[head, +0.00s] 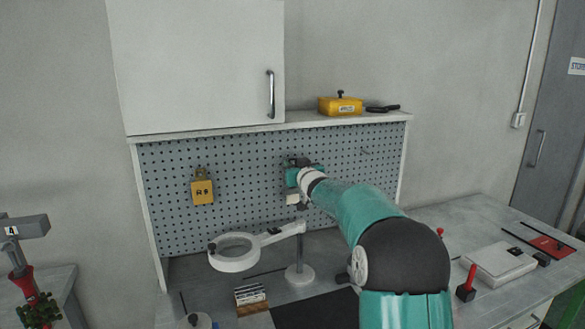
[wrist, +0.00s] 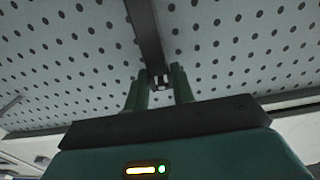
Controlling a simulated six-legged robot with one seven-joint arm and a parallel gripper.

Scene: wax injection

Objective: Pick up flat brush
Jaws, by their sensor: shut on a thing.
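My gripper (wrist: 158,82) is shut in the wrist view, its two green fingers on either side of a dark, narrow strip (wrist: 146,32). I take this strip to be the flat brush; it runs from between the fingertips up past the top of the picture. Its bristles cannot be made out. In the head view my gripper is up against the pegboard (head: 240,165), right of the yellow padlock-shaped block, and the arm hides most of it. The brush cannot be made out clearly there.
A yellow block (head: 203,191) hangs on the pegboard. A yellow box (head: 340,105) and a dark long-handled thing (head: 383,108) lie on the shelf above. A white ring magnifier (head: 234,252) stands below on the bench. A white flat device (head: 499,263) sits at right.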

